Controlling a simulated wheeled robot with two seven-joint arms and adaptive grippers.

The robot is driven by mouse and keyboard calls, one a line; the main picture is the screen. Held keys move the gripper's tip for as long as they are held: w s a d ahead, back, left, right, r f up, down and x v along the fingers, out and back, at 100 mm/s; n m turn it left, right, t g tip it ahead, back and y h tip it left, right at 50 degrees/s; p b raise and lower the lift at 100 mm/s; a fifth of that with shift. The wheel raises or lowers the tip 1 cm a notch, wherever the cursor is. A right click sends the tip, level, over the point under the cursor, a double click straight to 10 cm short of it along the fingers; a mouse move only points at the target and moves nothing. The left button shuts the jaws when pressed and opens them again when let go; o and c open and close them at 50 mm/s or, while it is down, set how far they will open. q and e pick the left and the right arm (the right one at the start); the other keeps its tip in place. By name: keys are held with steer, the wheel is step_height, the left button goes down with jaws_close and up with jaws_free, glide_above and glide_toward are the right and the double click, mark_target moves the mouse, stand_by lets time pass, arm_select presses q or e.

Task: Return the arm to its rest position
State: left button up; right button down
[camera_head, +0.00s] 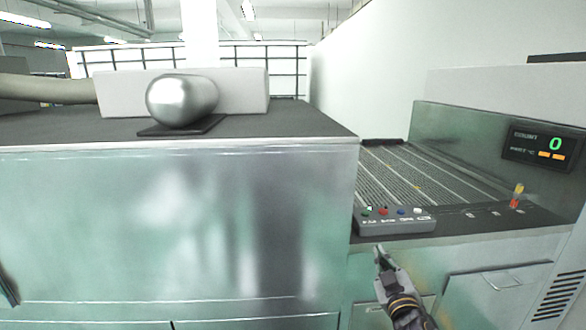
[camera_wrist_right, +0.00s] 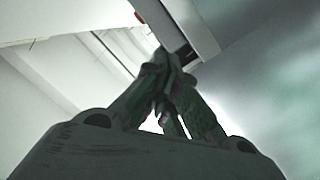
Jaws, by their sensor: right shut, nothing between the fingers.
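My right gripper (camera_head: 380,252) is in the lower right of the head view, in front of the machine front and below the button panel (camera_head: 395,220). Its fingers are together and hold nothing. In the right wrist view the closed fingers (camera_wrist_right: 170,68) meet near the top centre, with nothing between them. At the left edge of the head view a small dark part, seemingly the tip of my left gripper (camera_head: 8,288), shows; the rest of it is cut off.
A shiny metal cylinder (camera_head: 181,100) lies on a dark pad on the grey-topped bench (camera_head: 70,133). A conveyor mesh belt (camera_head: 425,175) runs behind the button panel. A display (camera_head: 543,146) reads 0. A small red and yellow piece (camera_head: 516,196) stands near the belt's right.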

steer(key=s+d+f+m+g+h, duration=0.1)
steer(key=s+f+m+g, duration=0.1)
steer(key=s+f+g, duration=0.45)
steer(key=s+d+f+m+g, duration=0.15)
steer(key=s+f, duration=0.25)
steer(key=f, duration=0.6)
steer(key=s+a+f+g+y, duration=0.1)
steer(key=s+a+f+g, duration=0.2)
steer(key=s, duration=0.5)
steer(key=s+a+f+g+y, duration=0.1)
steer(key=s+f+g, duration=0.3)
steer(key=s+f, duration=0.3)
steer(key=s+d+f, duration=0.1)
steer(key=s+f, duration=0.2)
steer(key=f, duration=2.9)
steer(key=s+d+f+g, duration=0.1)
steer(key=s+d+f, duration=0.1)
steer(key=s+f, duration=0.7)
steer(key=s+d+f+g, duration=0.1)
steer(key=s+d+f, duration=0.2)
steer(key=s+f, duration=0.7)
steer(key=s, duration=0.2)
steer(key=shift+s+d, duration=0.25)
steer(key=shift+s, duration=0.05)
steer(key=shift+f, duration=0.1)
